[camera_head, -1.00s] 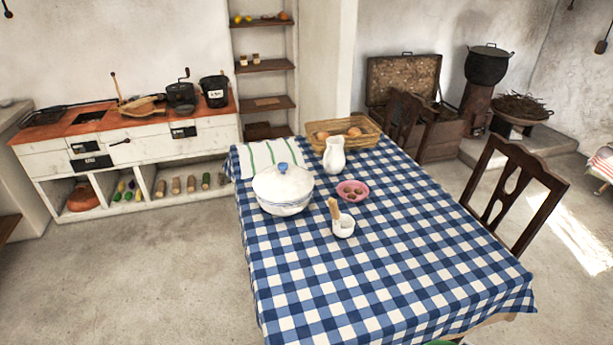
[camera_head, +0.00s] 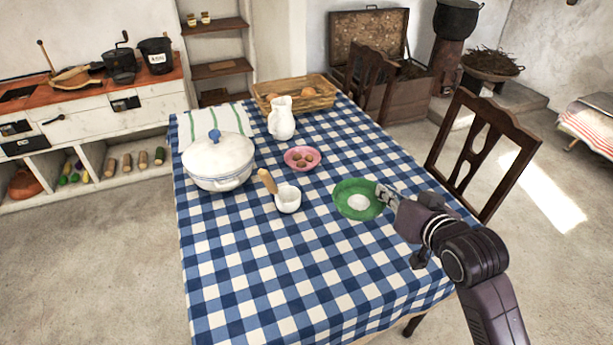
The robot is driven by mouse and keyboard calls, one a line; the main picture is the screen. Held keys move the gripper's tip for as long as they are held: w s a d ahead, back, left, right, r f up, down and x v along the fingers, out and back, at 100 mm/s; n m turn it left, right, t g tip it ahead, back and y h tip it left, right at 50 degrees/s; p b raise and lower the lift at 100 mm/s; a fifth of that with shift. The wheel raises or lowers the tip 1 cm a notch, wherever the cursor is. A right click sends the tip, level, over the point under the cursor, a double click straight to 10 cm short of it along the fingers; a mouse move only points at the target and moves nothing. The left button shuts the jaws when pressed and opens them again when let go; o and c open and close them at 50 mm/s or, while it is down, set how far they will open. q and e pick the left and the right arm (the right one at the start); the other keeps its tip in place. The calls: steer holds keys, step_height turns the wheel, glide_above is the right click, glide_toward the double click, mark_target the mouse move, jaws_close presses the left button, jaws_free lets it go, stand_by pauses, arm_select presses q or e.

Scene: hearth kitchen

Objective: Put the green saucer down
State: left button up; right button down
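The green saucer (camera_head: 345,189) has a pale centre and looks about level over the right part of the checked tablecloth (camera_head: 290,262). My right gripper (camera_head: 382,193) comes in from the lower right, with its fingers at the saucer's right rim. It appears shut on that rim; the fingertips are small and partly hidden. I cannot tell for sure whether the saucer touches the cloth or hangs just above it. My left gripper is not in view.
A pink bowl (camera_head: 290,158) stands left of the saucer, with a white mortar (camera_head: 288,202) nearer. A lidded white tureen (camera_head: 218,165), white jug (camera_head: 281,121) and basket (camera_head: 323,93) stand farther off. A wooden chair (camera_head: 518,133) is at the right. The table's near part is clear.

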steer(key=b, duration=0.1)
glide_above(372, 255)
step_height(372, 255, down, 15)
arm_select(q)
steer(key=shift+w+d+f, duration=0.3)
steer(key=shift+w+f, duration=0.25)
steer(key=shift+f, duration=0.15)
arm_select(e)
steer(key=shift+f, duration=2.4)
steer(key=c, duration=2.2)
jaws_free()
steer(key=shift+f, duration=0.1)
steer(key=shift+o, duration=0.2)
